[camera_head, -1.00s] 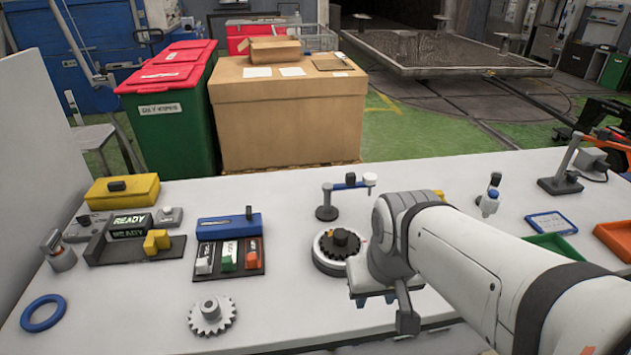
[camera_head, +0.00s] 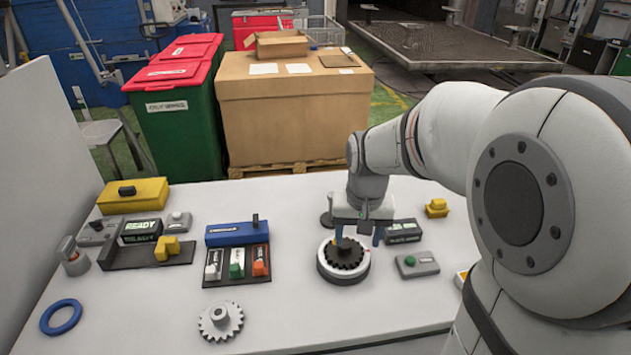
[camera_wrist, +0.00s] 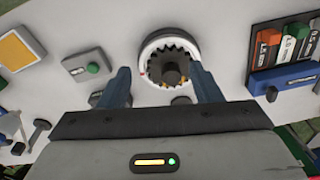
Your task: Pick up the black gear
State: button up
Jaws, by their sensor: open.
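The black gear (camera_head: 351,259) lies on a round white-rimmed turntable (camera_head: 343,278) on the white table, right of centre in the head view. A dark hub stands up at its middle. In the wrist view the gear (camera_wrist: 183,70) shows ahead, between the two blue-grey fingers. My gripper (camera_head: 357,235) points down just behind and above the gear. It is open, with nothing between the fingers (camera_wrist: 163,85). No contact with the gear shows. A grey metal gear (camera_head: 220,321) lies apart, nearer the table's front edge.
A blue-backed rack (camera_head: 233,233) with labelled blocks stands left of the turntable. A box with a green button (camera_head: 416,264) and a dark display box (camera_head: 403,231) stand close on its right. A blue ring (camera_head: 61,317) lies far left. The table between ring and grey gear is clear.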

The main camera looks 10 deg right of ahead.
jog(key=m+g+p, duration=0.1)
jog(key=p, duration=0.2)
send_over(345, 243)
jog(key=shift+s+d+f, duration=0.15)
jog(key=shift+s+f, duration=0.05)
jog(key=shift+f, duration=0.7)
jog(key=shift+w+f, duration=0.2)
jog(key=shift+m, duration=0.3)
jog(key=f+p, duration=0.1)
jog(key=f, duration=0.7)
jog(key=shift+a+p, duration=0.2)
jog(key=shift+p, duration=0.2)
jog(key=shift+r, duration=0.1)
grip_shut()
